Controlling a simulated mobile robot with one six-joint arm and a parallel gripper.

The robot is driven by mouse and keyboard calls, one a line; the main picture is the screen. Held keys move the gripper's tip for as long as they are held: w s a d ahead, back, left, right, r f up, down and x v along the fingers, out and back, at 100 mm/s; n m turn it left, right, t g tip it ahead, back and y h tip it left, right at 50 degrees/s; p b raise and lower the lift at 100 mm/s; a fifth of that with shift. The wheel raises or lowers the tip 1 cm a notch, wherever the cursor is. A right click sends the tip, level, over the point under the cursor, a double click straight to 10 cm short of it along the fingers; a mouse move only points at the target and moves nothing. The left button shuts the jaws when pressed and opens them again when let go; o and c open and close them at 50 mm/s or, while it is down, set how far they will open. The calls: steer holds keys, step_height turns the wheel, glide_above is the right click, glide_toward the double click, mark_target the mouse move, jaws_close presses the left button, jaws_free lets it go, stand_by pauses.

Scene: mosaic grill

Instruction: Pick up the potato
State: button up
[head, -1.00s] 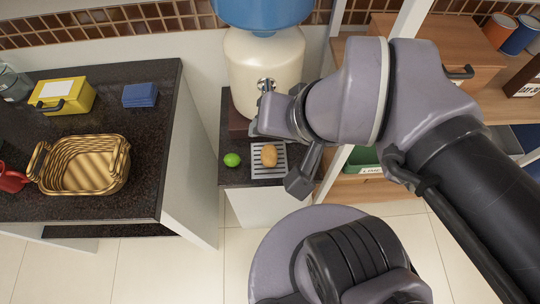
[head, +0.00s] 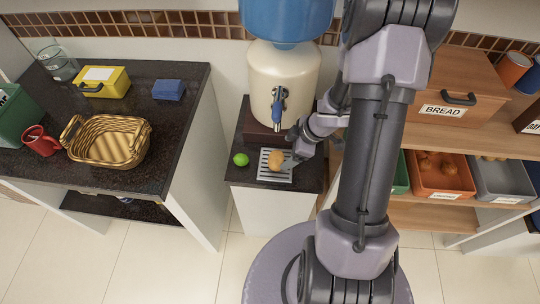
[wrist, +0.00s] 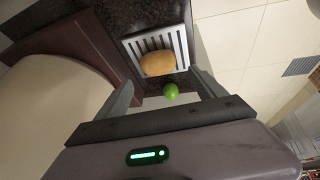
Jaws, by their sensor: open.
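The potato (head: 275,160) is a tan oval lying on the slatted metal drip tray (head: 275,178) below the water dispenser. The wrist view also shows the potato (wrist: 158,63) on the slats, beyond my fingers and between their lines. My gripper (wrist: 165,88) is open and empty, with its two fingers spread apart. In the head view my gripper (head: 298,150) is beside the potato on its right; the fingertips are partly hidden and I cannot tell whether they touch it.
A green lime (head: 241,159) sits left of the tray. The water dispenser (head: 280,80) with its tap stands close behind. A wicker basket (head: 108,141) and red mug (head: 40,140) are on the left counter. Shelves with a bread box (head: 455,90) and orange bin (head: 440,176) are at right.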

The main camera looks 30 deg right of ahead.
mark_target(277, 158)
steer(key=b+x, duration=0.6)
steer(key=x, duration=0.3)
steer(key=shift+d, duration=0.15)
steer(key=shift+w+f, duration=0.15)
steer(key=shift+f, duration=0.05)
steer(key=shift+r, duration=0.25)
steer(key=c, duration=1.4)
steer(key=shift+r, duration=0.15)
